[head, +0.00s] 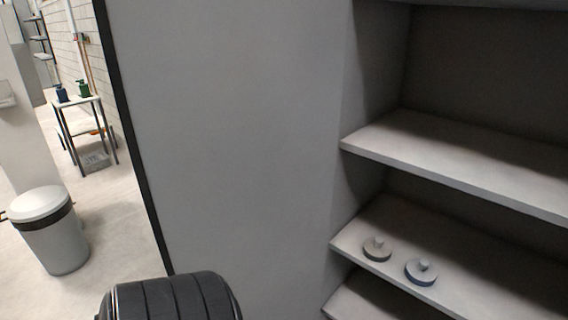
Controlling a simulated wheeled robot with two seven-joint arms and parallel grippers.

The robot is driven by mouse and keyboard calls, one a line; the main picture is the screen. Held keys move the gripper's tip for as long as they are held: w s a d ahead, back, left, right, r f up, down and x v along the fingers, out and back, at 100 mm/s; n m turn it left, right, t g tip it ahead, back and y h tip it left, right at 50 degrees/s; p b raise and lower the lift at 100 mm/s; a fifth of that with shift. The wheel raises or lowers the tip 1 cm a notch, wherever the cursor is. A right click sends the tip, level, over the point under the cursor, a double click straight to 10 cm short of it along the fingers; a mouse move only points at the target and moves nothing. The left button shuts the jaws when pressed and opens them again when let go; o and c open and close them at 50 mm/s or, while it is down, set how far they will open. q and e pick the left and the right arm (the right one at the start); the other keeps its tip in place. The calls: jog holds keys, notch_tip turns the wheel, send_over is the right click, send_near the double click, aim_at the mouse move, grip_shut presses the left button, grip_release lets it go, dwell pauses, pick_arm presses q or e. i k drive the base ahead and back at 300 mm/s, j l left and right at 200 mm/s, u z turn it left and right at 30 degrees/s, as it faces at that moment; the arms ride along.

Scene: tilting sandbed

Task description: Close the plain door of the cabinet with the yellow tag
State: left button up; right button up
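A plain grey upright panel (240,120) with a dark left edge fills the middle of the head view. It looks like the cabinet's door standing open, meeting the cabinet's inside at its right. The cabinet (455,160) is open on the right, with pale shelves and a dark back. No yellow tag shows. Neither gripper is in view; a black ribbed rounded part at the bottom seems to be mine and is close in front of the panel's lower part.
Two small round knobbed objects, one grey-brown (377,250) and one bluish (421,271), sit on a lower shelf. Beyond the panel, at left, are a white bin (52,235), a small table (85,104) with bottles, and open floor.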

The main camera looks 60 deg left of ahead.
aim_at(229, 111)
jog(key=k+j, duration=0.15)
jog(key=j, duration=0.2)
jog(key=k+j+z, duration=0.1)
jog(key=j, duration=0.25)
jog(key=k+j, duration=0.2)
jog(key=j, duration=0.15)
jog(key=k+j+z, duration=0.1)
jog(key=j, duration=0.3)
jog(key=k+j, duration=0.3)
jog(key=j, duration=0.3)
jog(key=k+j+z, duration=0.1)
jog(key=j, duration=0.3)
jog(key=k+j, duration=0.15)
jog(key=j, duration=0.25)
jog(key=k+j+z, duration=0.1)
jog(key=j, duration=0.3)
